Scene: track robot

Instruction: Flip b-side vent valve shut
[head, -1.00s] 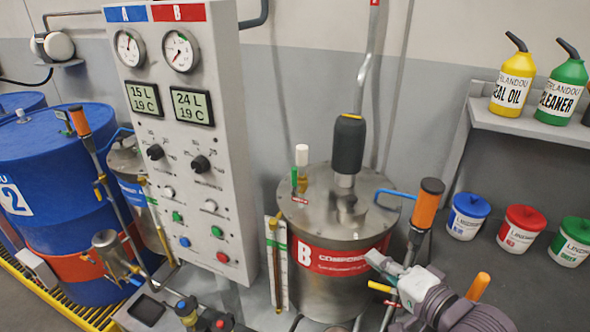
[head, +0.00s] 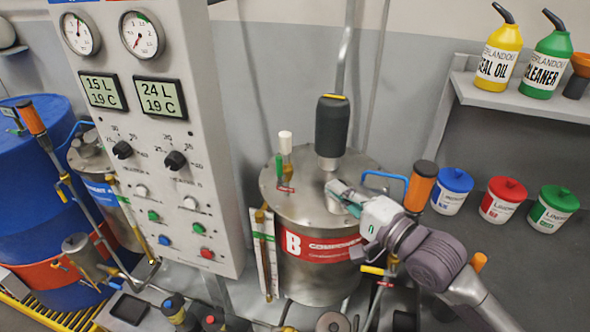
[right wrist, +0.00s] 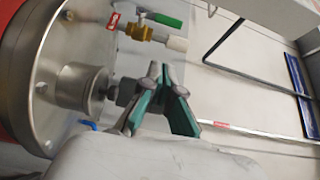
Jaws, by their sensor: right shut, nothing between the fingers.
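The B-side vent valve (head: 286,172) stands on the lid of the steel B tank (head: 318,275). Its green handle (head: 279,167) points up alongside a pipe with a white cap (head: 285,143). In the right wrist view the green handle (right wrist: 167,20) lies roughly in line with the pipe, past the brass body (right wrist: 137,32). My right gripper (head: 335,190) is shut and empty over the right part of the lid, to the right of the valve and apart from it. Its green-padded fingers (right wrist: 160,76) show in the right wrist view. My left gripper is not in view.
A dark cylinder (head: 331,126) rises from the lid behind my right gripper. An orange-handled part (head: 421,187) and a blue handle (head: 386,178) are close to the right arm. The control panel (head: 150,130) stands left of the tank.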

